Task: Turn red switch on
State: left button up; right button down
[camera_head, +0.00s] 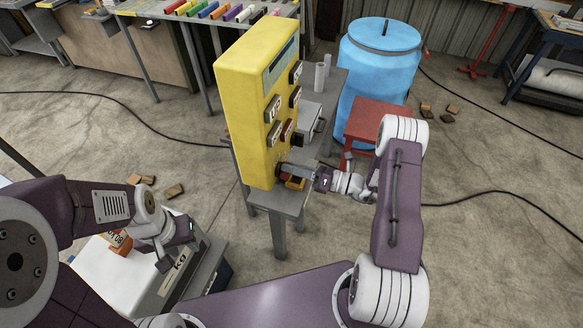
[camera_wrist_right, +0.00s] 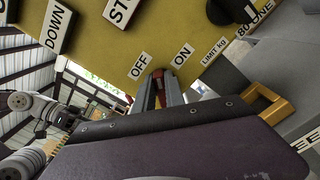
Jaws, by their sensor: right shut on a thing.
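A tall yellow control box (camera_head: 242,90) stands on a grey table, with its panel of buttons and switches facing right. My right gripper (camera_head: 284,170) is at the lower part of that panel. In the right wrist view its fingers (camera_wrist_right: 160,92) point at the panel and are shut on the red switch (camera_wrist_right: 158,73), between the OFF label (camera_wrist_right: 140,65) and the ON label (camera_wrist_right: 183,55). The fingers hide most of the switch, so I cannot tell which way it leans. My left gripper (camera_head: 178,244) is open and empty at the lower left, away from the box.
The grey table (camera_head: 278,203) carries the box and a grey unit (camera_head: 310,118) beside the panel. A blue barrel (camera_head: 375,75) and a red stool (camera_head: 378,115) stand behind my right arm. A white box (camera_head: 110,268) is near my left gripper. Cables and brown blocks lie on the floor.

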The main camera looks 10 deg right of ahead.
jog(key=shift+w+d+f+m+p, duration=0.1)
jog(key=shift+f+m, duration=0.05)
jog(key=shift+m, duration=1.5)
jog(key=shift+w+d+f+m+p, duration=0.1)
jog(key=shift+f+m+p, duration=0.05)
jog(key=shift+m, duration=1.45)
jog(key=shift+f+m+p, duration=0.1)
jog(key=shift+f+m, duration=0.05)
jog(key=shift+m, duration=1.5)
jog(key=c, duration=1.4)
grip_release()
jog(key=b+v, duration=0.2)
jog(key=v, duration=0.7)
jog(key=shift+b, duration=0.4)
